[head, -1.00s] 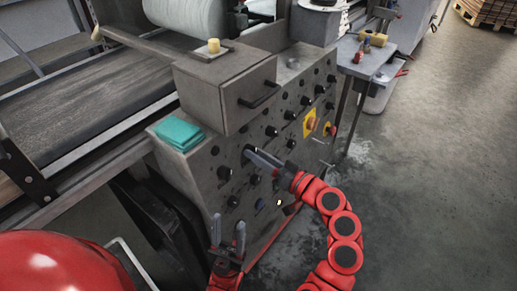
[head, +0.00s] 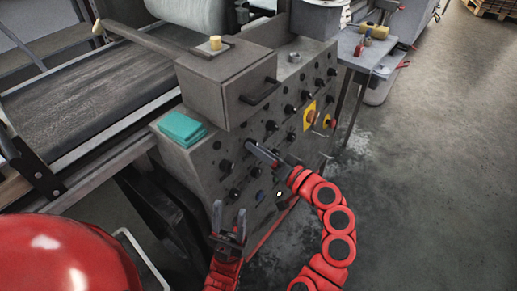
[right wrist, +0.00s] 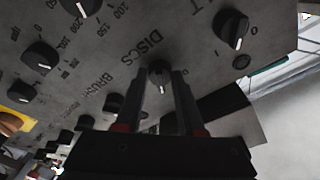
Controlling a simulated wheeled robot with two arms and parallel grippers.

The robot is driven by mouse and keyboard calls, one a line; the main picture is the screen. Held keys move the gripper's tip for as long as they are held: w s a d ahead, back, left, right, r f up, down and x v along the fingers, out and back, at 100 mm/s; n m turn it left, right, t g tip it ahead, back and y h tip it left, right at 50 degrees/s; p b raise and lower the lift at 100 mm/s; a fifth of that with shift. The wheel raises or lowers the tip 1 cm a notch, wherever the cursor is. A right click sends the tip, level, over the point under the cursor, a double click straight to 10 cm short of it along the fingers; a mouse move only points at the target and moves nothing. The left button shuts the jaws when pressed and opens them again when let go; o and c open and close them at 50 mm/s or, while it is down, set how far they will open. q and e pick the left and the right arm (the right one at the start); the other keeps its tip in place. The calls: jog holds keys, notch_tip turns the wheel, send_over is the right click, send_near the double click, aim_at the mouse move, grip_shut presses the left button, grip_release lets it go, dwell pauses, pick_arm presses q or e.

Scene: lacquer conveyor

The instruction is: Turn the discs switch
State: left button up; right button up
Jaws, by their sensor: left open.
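The discs switch (right wrist: 159,74) is a black knob with a white pointer line, under the printed word DISCS on the grey control panel (right wrist: 85,50). Its pointer faces down in the right wrist view. My right gripper (right wrist: 159,84) is at the panel, with one finger on each side of this knob. Small gaps seem to show between knob and fingers; contact is not clear. In the head view my right gripper (head: 254,149) reaches the panel from the right and hides the knob. My left gripper (head: 229,214) is open and empty, fingers up, in front of the panel's lower left.
Several similar black knobs surround the switch, one (right wrist: 232,30) close by. The floor at right is clear.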

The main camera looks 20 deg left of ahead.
jog(key=o, duration=0.4)
jog(key=shift+o, duration=0.2)
jog(key=v, duration=1.7)
jog(key=shift+d, duration=0.2)
jog(key=shift+r, duration=0.1)
